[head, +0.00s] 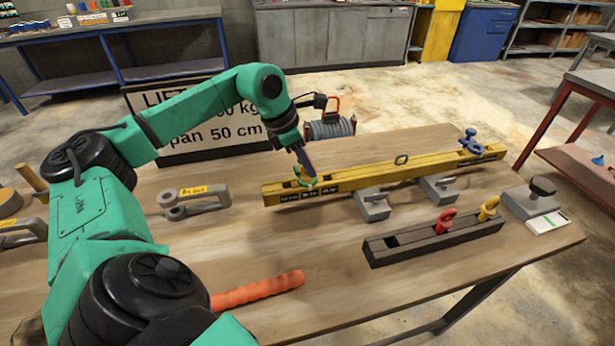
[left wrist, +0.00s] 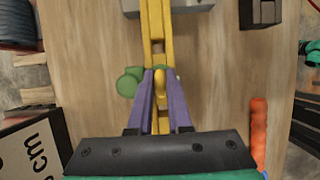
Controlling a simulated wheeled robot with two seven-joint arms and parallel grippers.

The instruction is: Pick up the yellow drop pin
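A yellow drop pin (head: 489,208) with a ring head stands in the right end of the dark rack (head: 430,240), beside a red pin (head: 445,220). My left gripper (head: 306,178) is well to the left of it, low over the left end of the yellow beam (head: 385,175). In the left wrist view, its purple fingers (left wrist: 160,78) straddle a small yellow rounded piece, with a green part (left wrist: 128,83) close by. The fingers look apart at the tips; whether they press on the yellow piece is unclear. My right gripper is not seen.
A blue pin (head: 471,141) stands at the beam's right end. Grey blocks (head: 373,205) support the beam. A grey shackle-like link (head: 194,201) and an orange rod (head: 258,291) lie left of the rack. A sign (head: 205,125) stands behind.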

